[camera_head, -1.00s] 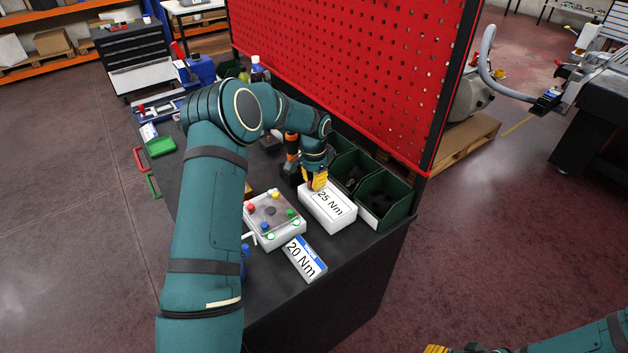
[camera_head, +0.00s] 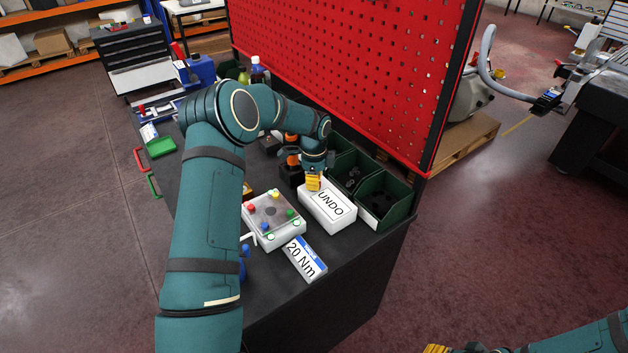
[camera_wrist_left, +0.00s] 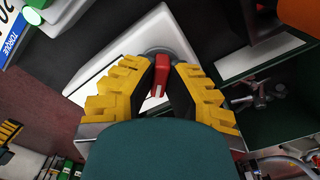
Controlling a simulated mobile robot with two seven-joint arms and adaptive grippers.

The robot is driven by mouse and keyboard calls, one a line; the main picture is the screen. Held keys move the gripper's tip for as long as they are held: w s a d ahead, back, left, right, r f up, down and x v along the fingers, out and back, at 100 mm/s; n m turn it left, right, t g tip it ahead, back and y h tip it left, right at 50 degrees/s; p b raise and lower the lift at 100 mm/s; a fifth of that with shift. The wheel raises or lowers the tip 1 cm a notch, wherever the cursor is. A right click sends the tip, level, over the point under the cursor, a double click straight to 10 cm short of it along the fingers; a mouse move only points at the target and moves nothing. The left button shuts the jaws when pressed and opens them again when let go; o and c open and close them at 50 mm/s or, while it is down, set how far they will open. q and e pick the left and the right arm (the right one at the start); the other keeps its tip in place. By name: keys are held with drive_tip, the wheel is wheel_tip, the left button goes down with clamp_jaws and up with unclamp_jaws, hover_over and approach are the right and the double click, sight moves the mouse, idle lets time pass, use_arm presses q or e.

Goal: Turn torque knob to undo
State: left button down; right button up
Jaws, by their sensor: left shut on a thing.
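The white torque box (camera_head: 328,205) stands on the dark bench, and its label reads UNDO. In the left wrist view the red torque knob (camera_wrist_left: 159,75) sits on a grey round base on the white box (camera_wrist_left: 130,50). My left gripper (camera_head: 313,183) is over the back left end of the box. In the left wrist view the yellow-padded fingers of the left gripper (camera_wrist_left: 165,85) are shut on the red knob, one on each side. The knob is hidden in the head view. My right gripper (camera_head: 437,349) is at the bottom edge, mostly cut off.
A white fixture (camera_head: 273,218) with coloured knobs stands left of the box. A 20 Nm card (camera_head: 304,260) lies in front of it. Green bins (camera_head: 383,200) stand behind the box, below the red pegboard (camera_head: 350,70). A cordless tool (camera_head: 291,168) is close behind the gripper.

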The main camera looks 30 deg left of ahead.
use_arm(q)
drive_tip(key=shift+f, duration=0.1)
idle(0.3)
drive_tip(key=c, duration=1)
unclamp_jaws()
wheel_tip(320, 180, up, 12)
drive_tip(key=shift+r, duration=0.1)
